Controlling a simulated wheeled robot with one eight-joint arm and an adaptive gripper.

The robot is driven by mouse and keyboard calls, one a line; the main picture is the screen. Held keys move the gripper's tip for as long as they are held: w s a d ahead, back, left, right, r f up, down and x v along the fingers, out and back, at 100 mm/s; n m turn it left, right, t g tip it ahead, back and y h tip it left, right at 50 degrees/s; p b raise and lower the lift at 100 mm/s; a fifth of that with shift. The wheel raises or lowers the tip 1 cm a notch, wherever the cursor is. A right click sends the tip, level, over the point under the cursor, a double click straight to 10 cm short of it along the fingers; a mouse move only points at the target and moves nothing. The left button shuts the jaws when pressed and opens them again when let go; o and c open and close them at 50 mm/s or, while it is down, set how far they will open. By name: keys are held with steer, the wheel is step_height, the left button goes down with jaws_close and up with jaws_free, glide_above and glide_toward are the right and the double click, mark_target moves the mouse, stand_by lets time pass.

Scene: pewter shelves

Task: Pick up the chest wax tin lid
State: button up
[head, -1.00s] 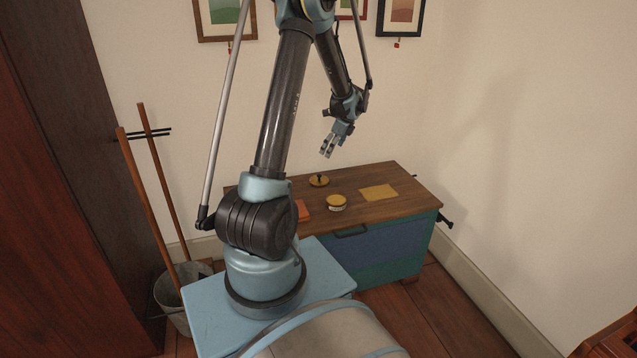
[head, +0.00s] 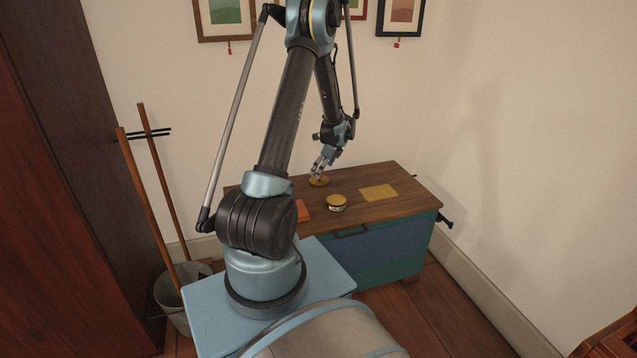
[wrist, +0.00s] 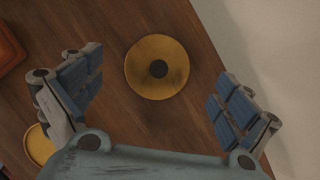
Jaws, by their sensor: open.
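The lid (head: 322,183), a round flat yellow disc with a dark knob at its centre, lies on the wooden chest top. In the wrist view the lid (wrist: 142,62) sits between and slightly beyond my fingertips, with all of its rim visible. My gripper (head: 319,173) is open and empty, just above the lid in the head view, where the fingers partly cover it. In the wrist view my gripper (wrist: 158,82) has its blue-padded fingers wide apart on either side, apart from the disc.
A short round tin (head: 336,203) with a yellow top and pale side stands nearer the chest's front. A yellow cloth-like sheet (head: 378,193) lies to the right, and an orange object (head: 304,211) to the left. The wall rises behind the chest (head: 390,249).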

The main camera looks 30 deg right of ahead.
mark_target(323, 181)
steer(key=shift+s+x, duration=0.2)
steer(key=shift+x, duration=2)
steer(key=shift+d+f, duration=0.1)
steer(key=c, duration=1.1)
